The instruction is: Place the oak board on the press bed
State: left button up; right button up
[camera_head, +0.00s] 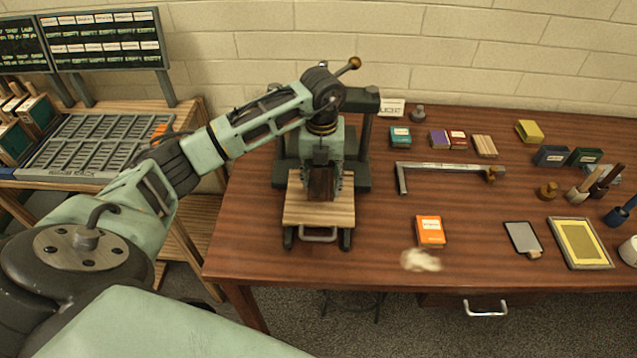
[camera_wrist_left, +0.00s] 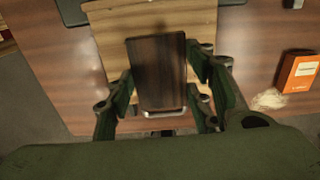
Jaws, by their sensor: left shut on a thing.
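My left gripper (camera_head: 321,187) is shut on a dark brown wooden board (camera_head: 320,183), over the press bed (camera_head: 338,213). In the left wrist view the dark board (camera_wrist_left: 160,75) sits between the fingers of the gripper (camera_wrist_left: 160,100), with its long side running away from me. I take this dark board to be the oak board. The press bed (camera_wrist_left: 103,38) is a pale striped wood plate with a metal handle at its front. I cannot tell whether the board touches the bed. The gripper and arm hide part of the press (camera_head: 362,150). My right gripper is not in view.
An orange box (camera_head: 430,231) and a cream crumpled lump (camera_head: 420,260) lie right of the press. A metal bar (camera_head: 445,170), small boxes and a pale wood block (camera_head: 485,146) lie farther right. A slotted rack (camera_head: 95,145) stands at the left. The table's front middle is mostly clear.

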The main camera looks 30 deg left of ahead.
aim_at(320, 182)
pick_arm(q)
jog(key=shift+s+a+f, duration=0.15)
jog(key=shift+f, duration=0.05)
jog(key=shift+f+p, duration=0.3)
jog(key=shift+f, duration=0.05)
notch_tip(320, 182, down, 2)
jog(key=shift+f+p, duration=0.2)
jog(key=shift+p, duration=0.4)
jog(key=shift+f, duration=0.6)
jog(key=o, duration=1.2)
jog(key=shift+c, duration=0.2)
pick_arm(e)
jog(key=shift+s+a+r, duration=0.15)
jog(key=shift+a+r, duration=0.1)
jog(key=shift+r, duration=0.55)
